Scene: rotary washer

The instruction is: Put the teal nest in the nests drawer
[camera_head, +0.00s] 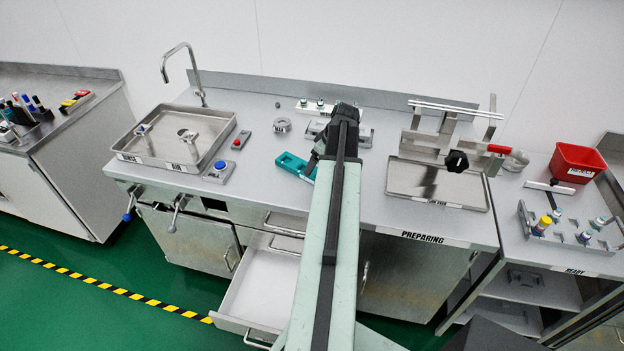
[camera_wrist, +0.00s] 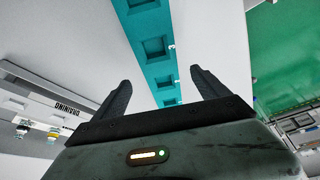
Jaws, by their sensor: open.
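The teal nest (camera_head: 293,164) lies on the grey counter, left of my arm in the head view. It is a block with square pockets, and my arm partly covers its right end. In the wrist view the teal nest (camera_wrist: 152,48) runs between the two fingers of my gripper (camera_wrist: 160,90). The fingers are apart, one on each side of it, and I cannot tell whether they touch it. A white-bottomed drawer (camera_head: 262,290) stands open below the counter in the head view; no label on it is readable.
A sink tray (camera_head: 178,165) with a tap stands at the left. A push-button box (camera_head: 220,172) sits beside it. A metal tray with a clamp fixture (camera_head: 437,182) is to the right of my arm. A red bin (camera_head: 577,163) stands at the far right. The counter's front edge is near the nest.

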